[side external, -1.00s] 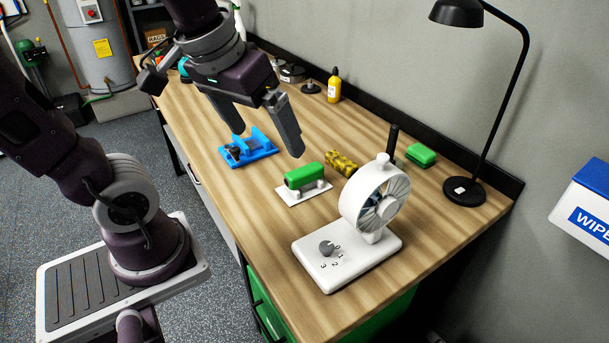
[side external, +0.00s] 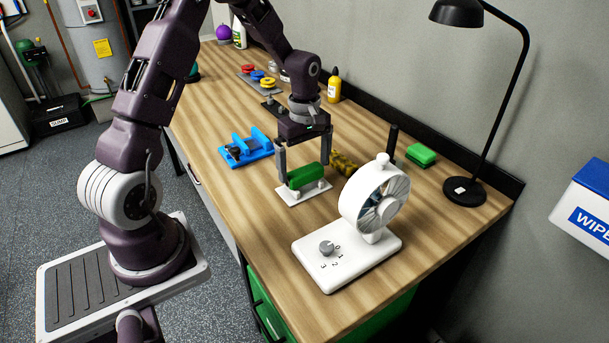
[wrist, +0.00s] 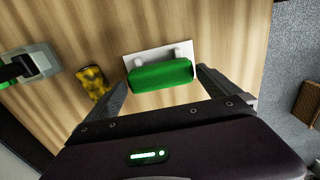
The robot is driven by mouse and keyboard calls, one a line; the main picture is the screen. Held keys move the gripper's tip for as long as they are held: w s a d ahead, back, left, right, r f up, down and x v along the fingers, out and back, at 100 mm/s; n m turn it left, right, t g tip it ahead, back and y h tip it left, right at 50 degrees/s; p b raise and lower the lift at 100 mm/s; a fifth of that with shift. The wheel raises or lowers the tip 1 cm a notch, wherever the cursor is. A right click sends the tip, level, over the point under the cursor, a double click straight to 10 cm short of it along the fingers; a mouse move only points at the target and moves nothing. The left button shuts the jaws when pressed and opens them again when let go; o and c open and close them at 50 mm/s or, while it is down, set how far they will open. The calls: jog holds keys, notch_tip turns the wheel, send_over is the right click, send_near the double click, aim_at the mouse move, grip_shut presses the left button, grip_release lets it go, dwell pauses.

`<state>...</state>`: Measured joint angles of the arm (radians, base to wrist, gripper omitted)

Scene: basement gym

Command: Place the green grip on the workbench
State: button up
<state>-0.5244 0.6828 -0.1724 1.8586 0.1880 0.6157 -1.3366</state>
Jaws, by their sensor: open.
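The green grip (side external: 305,177) is a short green cylinder-like piece resting on a white base (side external: 303,194) with two pegs, on the workbench (side external: 262,206). My gripper (side external: 304,173) is open above and around the grip, with one finger at each end of it. In the wrist view the grip (wrist: 160,75) lies between the two fingers, with the white base (wrist: 133,60) beyond it. A gap between fingers and grip shows there, at least on the left. Whether the fingertips reach fully down beside the grip is hard to tell.
A white fan (side external: 375,200) stands close by at the front right. A yellow-black patterned piece (side external: 345,163) lies just behind the grip. A blue fixture (side external: 246,148) sits to the left. A green sponge-like block (side external: 421,154) and a lamp (side external: 465,190) stand at the back right. The front left bench is clear.

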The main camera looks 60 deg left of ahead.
notch_tip(320, 180, down, 2)
jog(key=shift+f, duration=0.15)
jog(key=c, duration=1.3)
jog(key=shift+m, duration=0.3)
jog(key=r, duration=0.9)
jog(key=shift+s+r, duration=0.3)
jog(key=shift+r, duration=0.05)
jog(key=s+m, duration=0.6)
jog(key=m, duration=1.1)
send_over(254, 216)
notch_tip(254, 216, down, 2)
notch_tip(254, 216, down, 10)
jog(key=shift+f, duration=0.1)
